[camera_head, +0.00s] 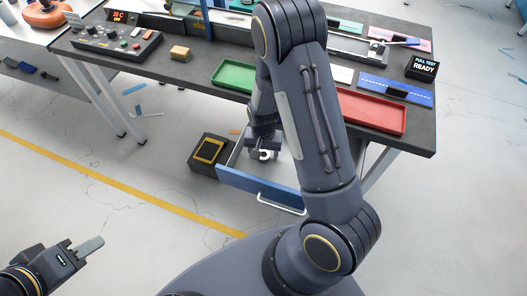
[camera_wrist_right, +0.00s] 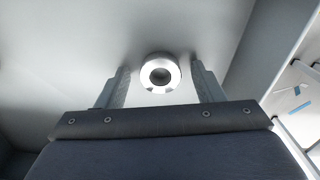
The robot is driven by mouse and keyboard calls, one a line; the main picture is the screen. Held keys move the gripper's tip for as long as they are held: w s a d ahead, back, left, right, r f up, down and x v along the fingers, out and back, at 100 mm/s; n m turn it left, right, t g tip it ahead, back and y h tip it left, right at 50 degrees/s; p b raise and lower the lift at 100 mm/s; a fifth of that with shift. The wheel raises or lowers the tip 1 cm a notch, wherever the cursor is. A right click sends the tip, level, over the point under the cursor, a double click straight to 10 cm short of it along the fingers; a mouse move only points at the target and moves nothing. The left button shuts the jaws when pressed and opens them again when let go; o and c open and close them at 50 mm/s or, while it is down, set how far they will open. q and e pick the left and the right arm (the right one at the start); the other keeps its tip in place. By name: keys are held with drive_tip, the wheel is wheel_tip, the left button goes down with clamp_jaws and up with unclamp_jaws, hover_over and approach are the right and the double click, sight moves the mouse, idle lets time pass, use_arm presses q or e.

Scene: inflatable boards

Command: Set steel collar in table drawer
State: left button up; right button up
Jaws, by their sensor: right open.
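The steel collar (camera_wrist_right: 160,73) is a shiny ring lying on a pale surface between my right gripper's spread fingertips in the right wrist view. It also shows small and bright at the right gripper in the head view (camera_head: 264,155). The table drawer (camera_head: 258,188) is pulled open and has a blue front with a white handle. My right gripper (camera_wrist_right: 160,85) is open, its fingers apart from the collar on both sides. In the head view it points down into the drawer. My left gripper (camera_head: 88,247) is at the lower left, away from the table; its jaw gap is unclear.
A black box with a yellow outline (camera_head: 209,151) stands beside the drawer's left side. My right arm hides part of the table.

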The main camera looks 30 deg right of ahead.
wheel_tip(320, 180, up, 11)
drive_tip(key=p, duration=0.1)
drive_tip(key=s+a+r+n+t+y, duration=0.2)
drive_tip(key=s+r+n, duration=0.1)
drive_tip(key=s+r, duration=0.5)
drive_tip(key=s+a+r+n+t+y, duration=0.1)
drive_tip(key=s+a+r+n+t, duration=0.1)
drive_tip(key=s+r, duration=0.7)
drive_tip(key=shift+s+r+n+t+y, duration=0.2)
drive_tip(key=shift+r+n+t+y, duration=0.25)
drive_tip(key=shift+r+t, duration=0.3)
drive_tip(key=shift+d+f, duration=0.1)
